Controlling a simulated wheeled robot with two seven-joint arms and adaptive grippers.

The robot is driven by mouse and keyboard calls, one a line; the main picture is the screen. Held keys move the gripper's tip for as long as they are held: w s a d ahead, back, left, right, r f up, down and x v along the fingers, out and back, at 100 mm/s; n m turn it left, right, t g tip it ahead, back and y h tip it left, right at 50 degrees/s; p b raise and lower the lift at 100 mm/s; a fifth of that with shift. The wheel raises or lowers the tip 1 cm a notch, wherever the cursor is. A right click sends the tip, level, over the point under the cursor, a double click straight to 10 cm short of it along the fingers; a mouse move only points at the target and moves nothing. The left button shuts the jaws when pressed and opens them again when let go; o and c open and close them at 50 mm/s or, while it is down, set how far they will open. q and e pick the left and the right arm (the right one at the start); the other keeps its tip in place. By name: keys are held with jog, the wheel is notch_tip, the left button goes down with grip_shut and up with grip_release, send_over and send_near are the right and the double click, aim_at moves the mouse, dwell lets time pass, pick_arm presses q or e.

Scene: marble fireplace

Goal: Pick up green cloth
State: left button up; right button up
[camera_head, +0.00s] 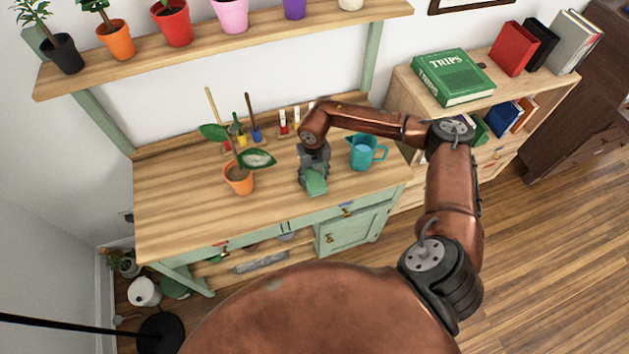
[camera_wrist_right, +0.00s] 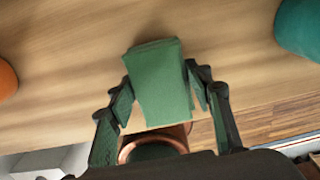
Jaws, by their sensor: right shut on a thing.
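The green cloth (camera_head: 316,184) is a small folded block at the front part of the wooden bench top. In the right wrist view the cloth (camera_wrist_right: 158,82) sits between the two fingers. My right gripper (camera_head: 314,172) points down and is shut on the cloth; the same gripper (camera_wrist_right: 160,92) shows a finger on each side of it. I cannot tell whether the cloth is lifted clear of the bench. My left gripper is not in view.
A teal jug (camera_head: 362,152) stands right of the gripper. An orange pot with a plant (camera_head: 239,178) stands to the left. Small tools (camera_head: 256,134) stand at the back of the bench (camera_head: 180,205). A shelf (camera_head: 200,50) with several pots hangs above.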

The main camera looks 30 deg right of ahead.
aim_at(314, 176)
jog(key=c, duration=0.4)
jog(key=shift+r, duration=0.1)
jog(key=shift+c, duration=0.2)
jog(key=shift+r, duration=0.5)
notch_tip(314, 176, up, 2)
jog(key=shift+r, duration=0.25)
jog(key=s+a+r, duration=0.2)
jog(key=r, duration=0.1)
jog(key=s+a+r+p, duration=0.1)
jog(key=r, duration=0.1)
jog(key=shift+s+r, duration=0.25)
jog(key=shift+s, duration=0.15)
jog(key=s+a+r, duration=0.4)
jog(key=s+a, duration=0.2)
jog(key=s, duration=0.1)
